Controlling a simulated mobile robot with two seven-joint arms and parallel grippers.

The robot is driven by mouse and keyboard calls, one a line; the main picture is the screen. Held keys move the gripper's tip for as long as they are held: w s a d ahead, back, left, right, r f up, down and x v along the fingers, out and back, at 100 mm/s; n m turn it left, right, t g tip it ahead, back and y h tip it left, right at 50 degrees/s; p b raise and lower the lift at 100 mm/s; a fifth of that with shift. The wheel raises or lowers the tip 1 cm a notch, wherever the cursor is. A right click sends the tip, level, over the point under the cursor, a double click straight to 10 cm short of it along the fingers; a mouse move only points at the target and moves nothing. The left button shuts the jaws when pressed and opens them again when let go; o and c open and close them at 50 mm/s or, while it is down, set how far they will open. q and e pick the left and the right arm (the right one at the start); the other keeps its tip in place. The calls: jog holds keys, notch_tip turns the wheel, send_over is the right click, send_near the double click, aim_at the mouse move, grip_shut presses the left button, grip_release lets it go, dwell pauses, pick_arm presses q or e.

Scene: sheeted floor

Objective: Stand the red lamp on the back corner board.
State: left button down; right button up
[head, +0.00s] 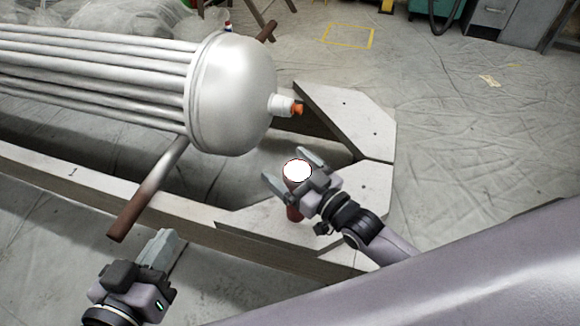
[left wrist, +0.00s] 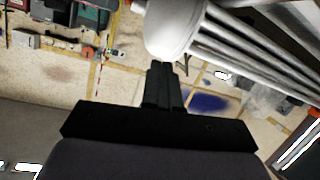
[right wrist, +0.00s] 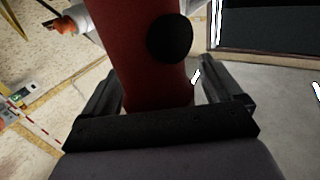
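The red lamp (head: 293,211), with a bright white top, is upright over the nearer corner board (head: 256,220). Whether its base touches the board is hard to tell. My right gripper (head: 292,172) has its fingers on either side of the lamp. In the right wrist view the red body (right wrist: 150,65) with a black round knob stands between the spread fingers, with a gap at the right finger. The farther corner board (head: 350,118) is bare, beyond the lamp. My left gripper (head: 168,244) is shut and empty at the lower left; its fingers are together in the left wrist view (left wrist: 166,85).
A large metal tank with long tubes (head: 232,95) lies across the wooden frame, its orange-tipped nozzle (head: 297,109) near the farther board. Sheeted floor (head: 455,140) is open on the right.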

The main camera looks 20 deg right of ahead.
jog(key=shift+r, duration=0.1)
jog(key=shift+r, duration=0.15)
pick_arm(q)
jog(key=p, duration=0.1)
jog(key=d+g+p, duration=0.1)
jog(key=d+n+p, duration=0.1)
jog(key=shift+w+r+h+p, duration=0.2)
jog(key=shift+w+h+p, duration=0.1)
jog(key=shift+p, duration=0.1)
pick_arm(e)
jog(key=v, duration=1.2)
pick_arm(q)
jog(key=shift+s+f, duration=0.15)
jog(key=shift+a, duration=0.15)
